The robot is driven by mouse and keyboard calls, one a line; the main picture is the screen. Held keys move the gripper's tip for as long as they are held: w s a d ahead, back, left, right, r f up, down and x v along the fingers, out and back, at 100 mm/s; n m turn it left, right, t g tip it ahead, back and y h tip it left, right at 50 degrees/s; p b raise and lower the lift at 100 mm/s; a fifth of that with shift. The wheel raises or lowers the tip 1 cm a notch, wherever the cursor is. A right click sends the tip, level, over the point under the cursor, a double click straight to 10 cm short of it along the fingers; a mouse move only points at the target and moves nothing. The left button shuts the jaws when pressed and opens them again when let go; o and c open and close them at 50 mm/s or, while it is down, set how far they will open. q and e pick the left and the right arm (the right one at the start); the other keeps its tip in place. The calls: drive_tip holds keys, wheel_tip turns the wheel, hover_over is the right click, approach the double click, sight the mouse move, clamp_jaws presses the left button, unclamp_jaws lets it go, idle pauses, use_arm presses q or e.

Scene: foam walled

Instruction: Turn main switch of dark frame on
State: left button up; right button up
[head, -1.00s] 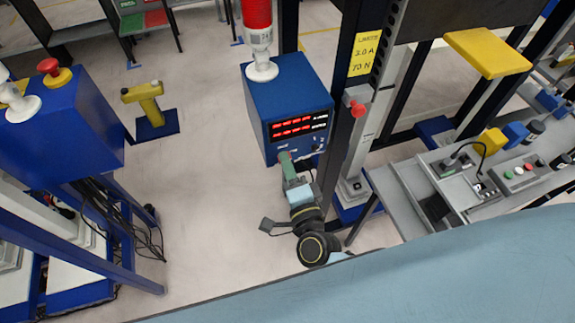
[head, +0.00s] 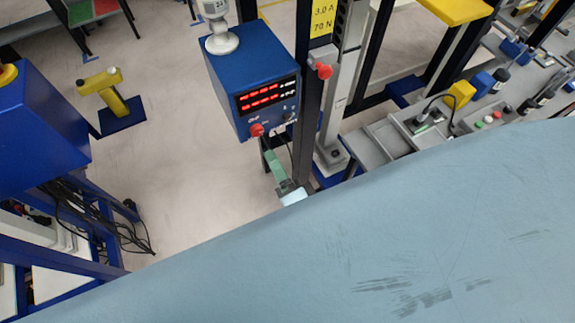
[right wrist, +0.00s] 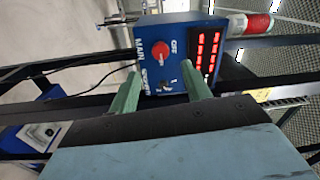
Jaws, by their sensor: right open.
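The blue control box (head: 250,75) with two rows of red digits is mounted on the dark frame (head: 308,90). Its red main switch knob (head: 257,130) is on the lower front face. In the right wrist view the red knob (right wrist: 172,75) shows near the MAIN and OFF lettering; which way it is set is not clear. My right gripper (head: 272,163) is just below the knob in the head view, apart from it. In the right wrist view its green fingers (right wrist: 162,88) are spread and empty, with the box front beyond them. My left gripper is not in view.
A red button (head: 323,71) sits on the post right of the box. A grey bench (head: 385,145) with a button panel stands to the right. Another blue box (head: 40,125) and a yellow stand (head: 101,82) are at left. Open floor (head: 185,170) lies between.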

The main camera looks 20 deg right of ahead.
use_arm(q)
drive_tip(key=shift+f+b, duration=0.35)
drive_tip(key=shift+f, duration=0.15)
use_arm(e)
drive_tip(key=s, duration=0.5)
drive_tip(key=shift+s+d+f, duration=0.1)
drive_tip(key=shift+s, duration=0.3)
drive_tip(key=shift+f, duration=0.1)
